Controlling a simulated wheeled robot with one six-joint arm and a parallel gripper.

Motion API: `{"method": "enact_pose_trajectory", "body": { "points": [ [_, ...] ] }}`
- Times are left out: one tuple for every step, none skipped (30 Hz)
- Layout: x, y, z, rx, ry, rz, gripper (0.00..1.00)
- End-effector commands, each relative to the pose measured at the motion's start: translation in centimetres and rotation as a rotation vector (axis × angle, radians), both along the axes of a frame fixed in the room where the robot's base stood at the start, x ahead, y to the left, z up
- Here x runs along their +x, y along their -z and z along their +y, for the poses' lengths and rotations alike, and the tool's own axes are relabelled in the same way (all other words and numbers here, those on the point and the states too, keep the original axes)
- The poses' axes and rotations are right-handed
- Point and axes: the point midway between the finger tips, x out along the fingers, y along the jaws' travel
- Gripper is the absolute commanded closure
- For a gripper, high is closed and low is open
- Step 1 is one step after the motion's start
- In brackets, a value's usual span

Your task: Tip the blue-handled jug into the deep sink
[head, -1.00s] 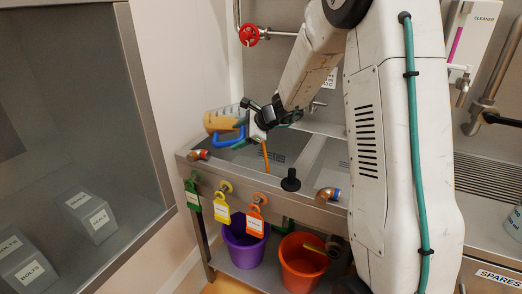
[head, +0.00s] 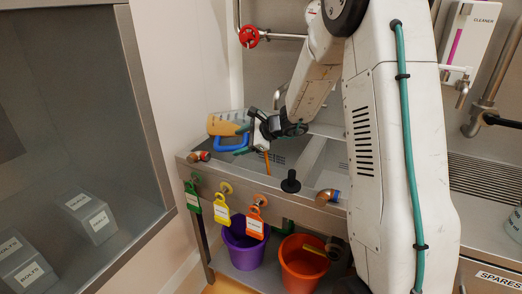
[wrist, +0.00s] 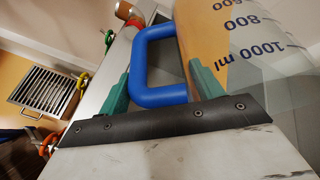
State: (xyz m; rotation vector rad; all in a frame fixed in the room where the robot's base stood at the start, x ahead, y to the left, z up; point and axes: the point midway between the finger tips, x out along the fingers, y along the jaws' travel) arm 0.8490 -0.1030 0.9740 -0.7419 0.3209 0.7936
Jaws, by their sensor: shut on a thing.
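The clear jug (head: 228,122) holds tan liquid and is tilted, over the left end of the steel sink unit (head: 200,167). In the wrist view, the handle (wrist: 143,62) sits between the green fingertips of my gripper (wrist: 160,90), and the jug wall (wrist: 262,45) shows ml marks. My gripper (head: 247,140) is shut on the handle. The sink has a left basin (head: 286,160) and a right basin (head: 333,158) with a divider between; which is deeper I cannot tell. No falling stream is clear.
Green, yellow and orange tags (head: 222,208) hang on the sink front. A purple bucket (head: 243,243) and an orange bucket (head: 302,265) stand below. A black knob (head: 290,182) rises from the front rim. A red valve wheel (head: 249,36) is on the back wall. A glass-fronted cabinet (head: 130,110) stands left.

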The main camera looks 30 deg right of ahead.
Motion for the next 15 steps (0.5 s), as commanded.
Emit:
{"method": "enact_pose_trajectory", "body": {
  "points": [
    [-0.01, 0.06, -0.09, 0.006, 0.001, -0.005, 0.93],
    [-0.03, 0.11, -0.13, 0.008, 0.001, -0.006, 0.93],
    [-0.05, 0.19, -0.18, 0.011, 0.001, -0.009, 0.93],
    [-0.07, 0.24, -0.21, 0.012, 0.001, -0.011, 0.93],
    [-0.08, 0.31, -0.24, 0.015, 0.001, -0.013, 0.93],
    [-0.10, 0.38, -0.29, 0.018, 0.002, -0.016, 0.93],
    [-0.11, 0.43, -0.31, 0.021, 0.003, -0.018, 0.93],
    [-0.12, 0.47, -0.33, 0.023, 0.002, -0.020, 0.93],
    [-0.14, 0.52, -0.34, 0.027, 0.003, -0.024, 0.93],
    [-0.16, 0.57, -0.35, 0.029, 0.001, -0.027, 0.93],
    [-0.17, 0.63, -0.34, 0.030, 0.002, -0.029, 0.93],
    [-0.19, 0.68, -0.35, 0.034, 0.003, -0.032, 0.93],
    [-0.18, 0.68, -0.34, 0.037, 0.002, -0.034, 0.93],
    [-0.18, 0.70, -0.35, 0.040, 0.002, -0.036, 0.93],
    [-0.17, 0.72, -0.34, 0.043, 0.002, -0.039, 0.93]
  ]
}}
